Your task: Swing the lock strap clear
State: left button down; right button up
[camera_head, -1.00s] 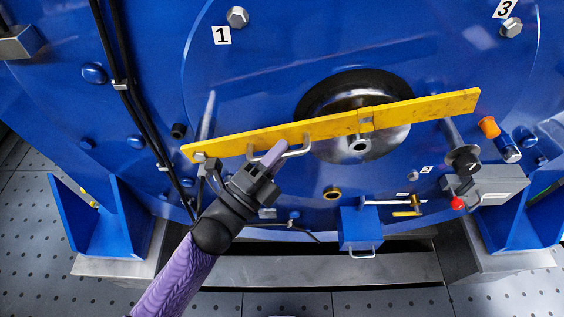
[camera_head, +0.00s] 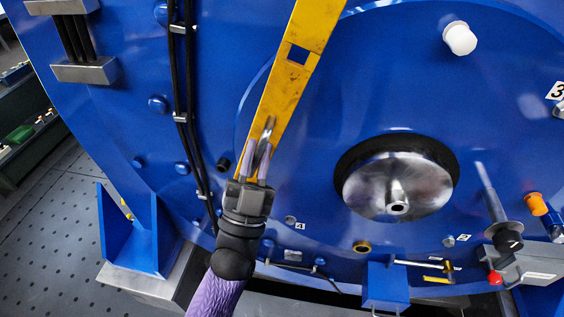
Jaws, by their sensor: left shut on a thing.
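The yellow lock strap (camera_head: 284,90) stands steeply in front of the blue motor face, leaning right toward its top, which leaves the picture. A square hole shows in its upper part. A metal handle (camera_head: 265,139) sits on its lower part. My left gripper (camera_head: 260,160) is shut on this handle, with its fingers around it near the strap's lower end. The strap's lower end is partly hidden by the gripper. The shiny shaft hub (camera_head: 385,185) is uncovered to the right of the strap. My right gripper is out of view.
Black cables (camera_head: 187,100) run down the left of the motor face. A white-capped bolt (camera_head: 460,38) sits at the upper right. A grey box with a red knob (camera_head: 525,268) and a blue box (camera_head: 386,287) are low on the right. A blue bracket (camera_head: 140,240) stands at left.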

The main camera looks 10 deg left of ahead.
pick_arm(q)
jog(key=a+n+g+y+p, duration=0.2)
jog(key=a+n+y, duration=0.5)
jog(key=n+y, duration=0.6)
jog(key=shift+a+r+n+y, duration=0.3)
jog(key=shift+a+n, duration=0.1)
jog(key=shift+n, duration=0.2)
jog(key=shift+f, duration=0.1)
jog(key=c, duration=0.6)
grip_release()
jog(key=shift+a, duration=0.15)
jog(key=shift+c, duration=0.2)
